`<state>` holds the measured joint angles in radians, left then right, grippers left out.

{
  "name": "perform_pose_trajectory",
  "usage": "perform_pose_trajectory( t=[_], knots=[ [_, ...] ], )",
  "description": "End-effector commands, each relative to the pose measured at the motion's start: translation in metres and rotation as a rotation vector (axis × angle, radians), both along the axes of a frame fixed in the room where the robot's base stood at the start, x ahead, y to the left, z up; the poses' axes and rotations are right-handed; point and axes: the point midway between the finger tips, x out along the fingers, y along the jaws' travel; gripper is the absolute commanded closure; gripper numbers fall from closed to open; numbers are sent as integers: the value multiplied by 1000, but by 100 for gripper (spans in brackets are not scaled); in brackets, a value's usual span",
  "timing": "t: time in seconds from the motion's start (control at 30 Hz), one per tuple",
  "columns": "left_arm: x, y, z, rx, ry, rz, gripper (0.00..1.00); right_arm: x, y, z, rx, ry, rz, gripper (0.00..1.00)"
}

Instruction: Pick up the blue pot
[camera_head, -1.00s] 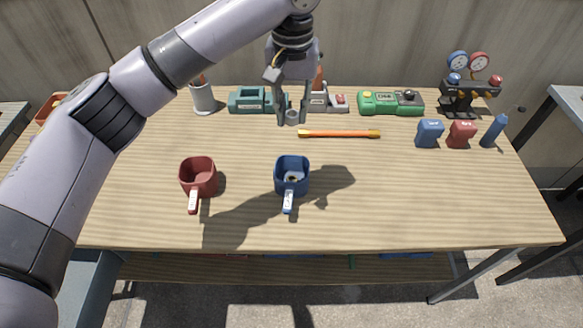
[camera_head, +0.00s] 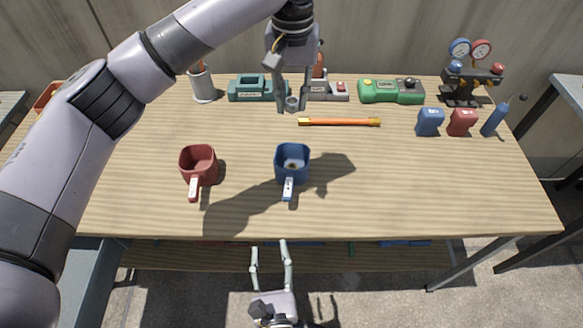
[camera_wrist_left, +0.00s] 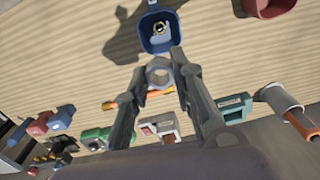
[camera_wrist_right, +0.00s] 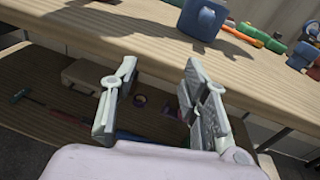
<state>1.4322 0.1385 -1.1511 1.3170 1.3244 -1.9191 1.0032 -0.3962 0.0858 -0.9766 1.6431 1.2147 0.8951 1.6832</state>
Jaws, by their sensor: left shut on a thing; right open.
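The blue pot (camera_head: 278,169) stands upright on the table, its handle toward the front edge, with a small thing inside; it also shows in the left wrist view (camera_wrist_left: 146,42) and the right wrist view (camera_wrist_right: 202,22). My left gripper (camera_head: 292,104) is above the table, behind the pot, shut on a grey ring-shaped piece (camera_wrist_left: 159,70). My right gripper (camera_head: 269,244) is open and empty in front of the table's front edge, short of the pot; its spread fingers show in its wrist view (camera_wrist_right: 160,72).
A red pot (camera_head: 199,160) stands left of the blue pot. An orange stick (camera_head: 340,122) lies behind it. A green device (camera_head: 391,92), gauges (camera_head: 470,49) and small blue and red items line the back and right. The table's right front is clear.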

Motion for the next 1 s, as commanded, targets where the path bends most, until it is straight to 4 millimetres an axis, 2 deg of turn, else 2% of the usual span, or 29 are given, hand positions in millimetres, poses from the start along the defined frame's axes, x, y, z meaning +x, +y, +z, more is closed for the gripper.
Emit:
perform_pose_trajectory(
  t=[0.03,0.1,0.3,0.6,0.87,1.0],
  knots=[
    [0,0,0,0,0,0,100,6,-5,18,59,-15,-60,58],
    [0,0,0,0,0,0,100,15,-13,35,100,-36,-127,58],
    [0,0,0,0,0,0,100,32,-29,57,105,-79,-221,58],
    [0,0,0,0,0,0,100,81,-35,59,103,-84,-228,58],
    [0,0,0,0,0,0,100,102,-36,58,101,-82,-225,58],
    [0,0,0,0,0,0,100,124,-37,59,103,-84,-227,58]
  ],
)
